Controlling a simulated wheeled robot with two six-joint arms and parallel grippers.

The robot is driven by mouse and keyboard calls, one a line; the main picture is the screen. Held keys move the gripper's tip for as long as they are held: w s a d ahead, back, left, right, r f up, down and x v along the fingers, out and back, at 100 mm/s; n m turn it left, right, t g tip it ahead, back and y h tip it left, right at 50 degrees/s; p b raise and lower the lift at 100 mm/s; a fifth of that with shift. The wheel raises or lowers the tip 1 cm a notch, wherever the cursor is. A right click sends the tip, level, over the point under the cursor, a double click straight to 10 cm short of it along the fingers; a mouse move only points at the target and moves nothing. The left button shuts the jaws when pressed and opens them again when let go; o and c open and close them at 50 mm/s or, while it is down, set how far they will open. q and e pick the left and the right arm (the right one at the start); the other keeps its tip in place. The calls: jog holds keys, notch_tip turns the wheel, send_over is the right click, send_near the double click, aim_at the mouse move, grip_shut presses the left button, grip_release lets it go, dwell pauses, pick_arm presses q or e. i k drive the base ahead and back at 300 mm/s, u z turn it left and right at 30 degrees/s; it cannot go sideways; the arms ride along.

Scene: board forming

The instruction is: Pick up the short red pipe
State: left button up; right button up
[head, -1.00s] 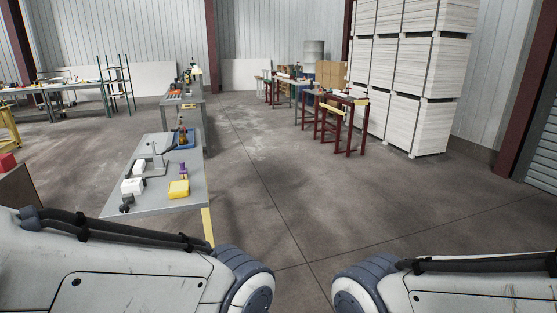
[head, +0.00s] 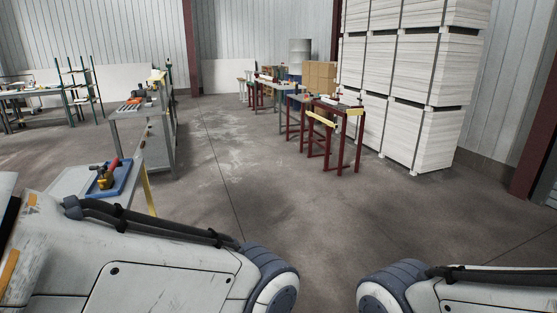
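I cannot pick out a short red pipe for certain. A small red item (head: 115,162) shows at the blue tray (head: 122,185) on the near left table (head: 68,184), beside a dark and yellow object (head: 103,178). Its shape is too small to tell. Tiny items, some reddish, lie on the dark red table (head: 338,103) at the right and on the tables behind it. Both of my arms show at the bottom of the head view, but neither gripper is in view.
Tall strapped stacks of white boards (head: 420,138) stand at the right behind the dark red table. A grey table (head: 140,110) stands beyond the near left table. A rack (head: 75,85) is at the far left. The concrete floor (head: 235,180) between the left and right tables is clear.

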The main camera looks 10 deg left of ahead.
aim_at(107, 183)
jog(key=u, duration=0.15)
jog(key=i, duration=2.2)
jog(key=u, duration=1.15)
jog(key=i, duration=1.9)
jog(key=u, duration=1.1)
jog(key=i, duration=0.5)
jog(key=u, duration=0.1)
